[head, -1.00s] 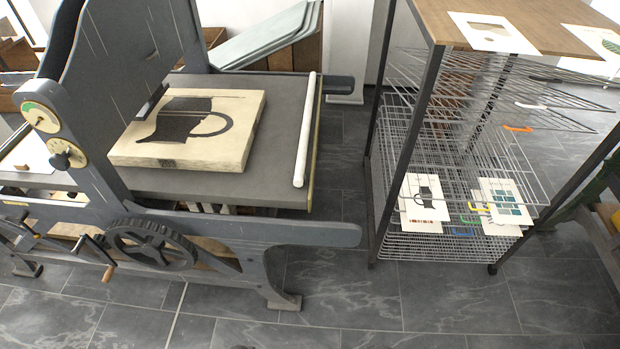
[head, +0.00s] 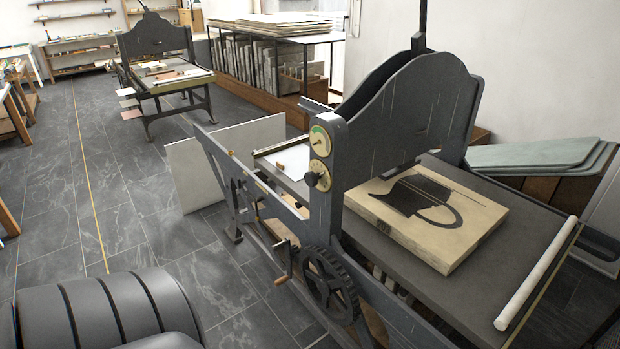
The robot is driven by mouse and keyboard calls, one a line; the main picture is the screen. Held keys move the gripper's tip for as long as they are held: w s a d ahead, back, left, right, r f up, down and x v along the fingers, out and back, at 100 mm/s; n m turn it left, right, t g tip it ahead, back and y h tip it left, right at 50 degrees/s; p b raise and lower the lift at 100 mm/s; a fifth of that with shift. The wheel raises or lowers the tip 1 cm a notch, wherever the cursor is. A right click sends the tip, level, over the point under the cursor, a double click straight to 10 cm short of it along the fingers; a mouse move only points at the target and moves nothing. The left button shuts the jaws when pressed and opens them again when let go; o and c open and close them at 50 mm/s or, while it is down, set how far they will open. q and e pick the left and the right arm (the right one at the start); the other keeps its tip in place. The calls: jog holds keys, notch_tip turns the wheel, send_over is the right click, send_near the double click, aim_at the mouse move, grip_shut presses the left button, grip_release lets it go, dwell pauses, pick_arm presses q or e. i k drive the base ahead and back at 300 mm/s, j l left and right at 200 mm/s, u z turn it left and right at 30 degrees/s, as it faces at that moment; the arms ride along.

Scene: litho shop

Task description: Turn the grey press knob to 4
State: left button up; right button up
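The grey press knob (head: 315,180) is on the side upright of the near press, on a round cream dial plate (head: 320,175). The dial's numbers are too small to read, so I cannot tell its setting. A round gauge (head: 320,141) with a green sector sits just above it. The near press (head: 400,115) has a dark frame and carries a litho stone (head: 425,215) with a black jug picture on its bed. Neither of my grippers shows. A dark, ribbed arm part of mine fills the lower left corner.
A spoked wheel (head: 329,284) and a crank handle (head: 281,279) stick out below the knob. A pale board (head: 226,163) leans behind the near press. A second press (head: 158,62) stands far left. Tiled floor (head: 130,215) lies open left of the near press.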

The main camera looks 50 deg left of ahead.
aim_at(311, 178)
jog(key=u, duration=1.4)
